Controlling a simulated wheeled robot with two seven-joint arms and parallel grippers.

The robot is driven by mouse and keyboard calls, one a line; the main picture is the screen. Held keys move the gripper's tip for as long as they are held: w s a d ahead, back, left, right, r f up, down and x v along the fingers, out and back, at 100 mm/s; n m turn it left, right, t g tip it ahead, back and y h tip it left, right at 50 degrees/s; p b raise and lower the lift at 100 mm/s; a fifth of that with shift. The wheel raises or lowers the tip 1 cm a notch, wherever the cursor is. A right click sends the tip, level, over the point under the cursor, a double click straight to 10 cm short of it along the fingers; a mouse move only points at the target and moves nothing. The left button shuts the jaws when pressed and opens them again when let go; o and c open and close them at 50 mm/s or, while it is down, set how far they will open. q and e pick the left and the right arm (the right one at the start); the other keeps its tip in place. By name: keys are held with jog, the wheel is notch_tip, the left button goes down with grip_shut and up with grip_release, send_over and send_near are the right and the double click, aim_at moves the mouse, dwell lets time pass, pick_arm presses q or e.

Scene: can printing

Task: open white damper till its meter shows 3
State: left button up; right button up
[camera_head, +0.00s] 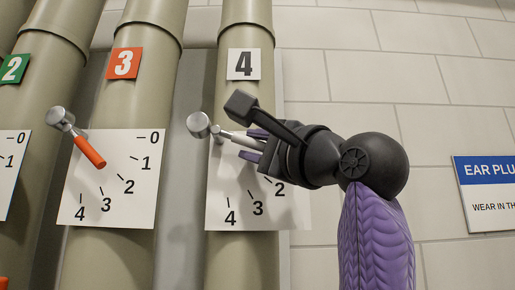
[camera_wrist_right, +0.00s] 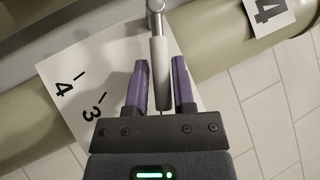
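The white damper lever (camera_head: 240,138) is on the pipe under the sign 4. It extends right and slightly down from its round metal pivot (camera_head: 199,125). Its meter plate (camera_head: 225,190) shows 2, 3 and 4; my right gripper hides the upper marks, so the exact reading cannot be seen. My right gripper (camera_head: 256,146) is at the lever from the right. In the right wrist view the white handle (camera_wrist_right: 160,75) lies between the two purple fingers (camera_wrist_right: 160,85), with narrow gaps beside it; the fingers look open around it. My left gripper is not in view.
An orange damper lever (camera_head: 88,150) with its own meter plate (camera_head: 110,205) is on the pipe under the sign 3. A green sign 2 (camera_head: 14,69) is farther left. A blue-and-white ear plug sign (camera_head: 487,190) hangs on the tiled wall at right.

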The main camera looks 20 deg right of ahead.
jog(key=shift+o, duration=1.4)
jog(key=shift+s+a, duration=0.1)
jog(key=shift+s+d+f, duration=0.1)
jog(key=shift+s+d, duration=0.05)
jog(key=shift+d, duration=0.05)
jog(key=b+v, duration=0.5)
jog(key=v, duration=0.4)
jog(key=shift+s, duration=0.2)
jog(key=shift+d, duration=0.1)
